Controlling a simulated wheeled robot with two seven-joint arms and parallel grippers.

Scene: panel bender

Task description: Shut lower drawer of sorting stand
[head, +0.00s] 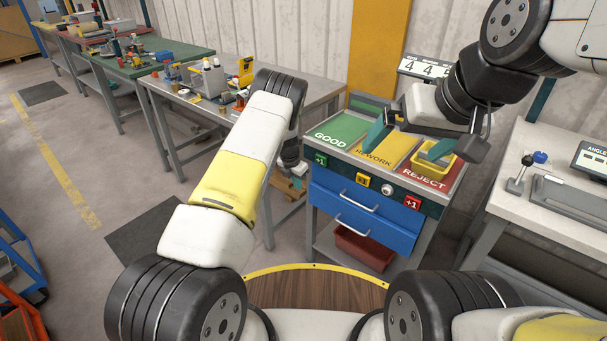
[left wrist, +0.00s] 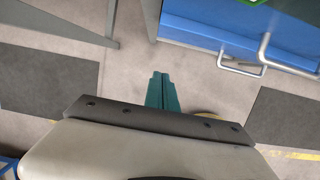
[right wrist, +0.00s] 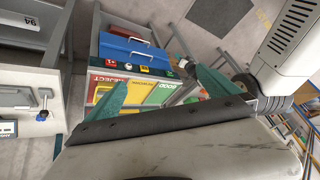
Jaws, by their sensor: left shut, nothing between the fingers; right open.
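The sorting stand (head: 322,163) has two blue drawers below its top. The lower drawer (head: 375,240) has a silver bar handle (head: 352,224); the upper drawer (head: 385,205) is right above it. I cannot tell how far the lower drawer stands out. Both drawers show in the right wrist view (right wrist: 112,50). My left gripper (head: 297,182) is low beside the stand's left side, mostly hidden behind my arm; its teal fingers (left wrist: 161,92) are together and empty, apart from the drawer handle (left wrist: 240,62). My right gripper (head: 410,140) is open above the stand's top.
The top has green GOOD, yellow REWORK and red REJECT areas; a yellow bin (head: 434,160) stands at REJECT. A red bin (head: 362,250) sits on the shelf below the drawers. A workbench (head: 310,92) stands left, a white-topped table (head: 550,215) right. Open floor lies left.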

